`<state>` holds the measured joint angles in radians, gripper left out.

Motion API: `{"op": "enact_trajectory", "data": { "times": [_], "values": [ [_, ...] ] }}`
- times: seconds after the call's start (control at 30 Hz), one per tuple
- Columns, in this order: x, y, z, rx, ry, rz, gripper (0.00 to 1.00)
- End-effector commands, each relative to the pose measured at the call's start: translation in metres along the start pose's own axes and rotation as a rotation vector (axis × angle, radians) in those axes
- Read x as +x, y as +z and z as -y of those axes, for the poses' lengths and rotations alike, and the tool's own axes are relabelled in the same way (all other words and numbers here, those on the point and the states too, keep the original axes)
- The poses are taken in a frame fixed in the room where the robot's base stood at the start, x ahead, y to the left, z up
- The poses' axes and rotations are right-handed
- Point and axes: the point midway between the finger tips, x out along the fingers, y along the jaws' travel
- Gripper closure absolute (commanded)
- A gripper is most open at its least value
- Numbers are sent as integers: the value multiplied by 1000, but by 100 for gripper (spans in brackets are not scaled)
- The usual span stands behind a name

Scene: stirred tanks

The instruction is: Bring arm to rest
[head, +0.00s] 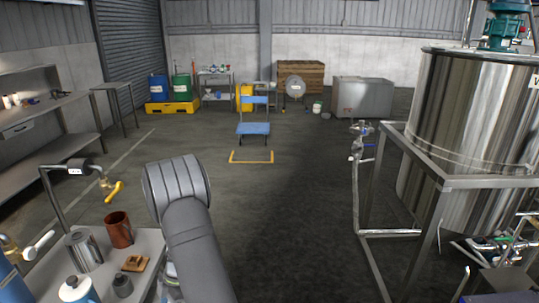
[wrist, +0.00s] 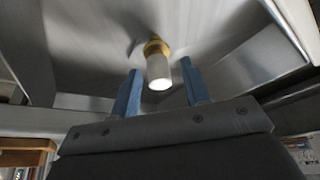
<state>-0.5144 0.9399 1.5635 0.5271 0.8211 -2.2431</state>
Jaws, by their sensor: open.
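My arm (head: 185,220) rises from the bottom of the head view, beside the small table at the left. Its end is hidden there. In the wrist view my gripper (wrist: 160,66) shows two blue fingers, apart, with no object clamped between them. A white cylinder with a brass-coloured collar (wrist: 155,47) hangs from a grey metal surface (wrist: 85,40) above. It appears between the fingertips in the picture; I cannot tell how near it is.
A small table (head: 150,245) at lower left carries a brown mug (head: 118,230), a steel jug (head: 84,250) and bottles. A large steel tank (head: 465,120) in a frame stands right. A blue cart (head: 254,128) is far back. The middle floor is clear.

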Motion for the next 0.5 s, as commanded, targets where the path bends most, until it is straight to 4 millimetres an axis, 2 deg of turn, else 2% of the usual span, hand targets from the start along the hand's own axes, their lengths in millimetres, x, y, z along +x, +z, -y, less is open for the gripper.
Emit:
{"op": "enact_trajectory", "data": {
  "times": [0.03, 0.1, 0.2, 0.5],
  "values": [
    [10, 1, 1, 1, -3, 0, 58],
    [-7, -4, -1, -2, 4, 1, 58],
    [-18, -9, -1, 0, 3, 1, 58],
    [-32, -15, 0, 0, 0, 0, 58]
  ]
}}
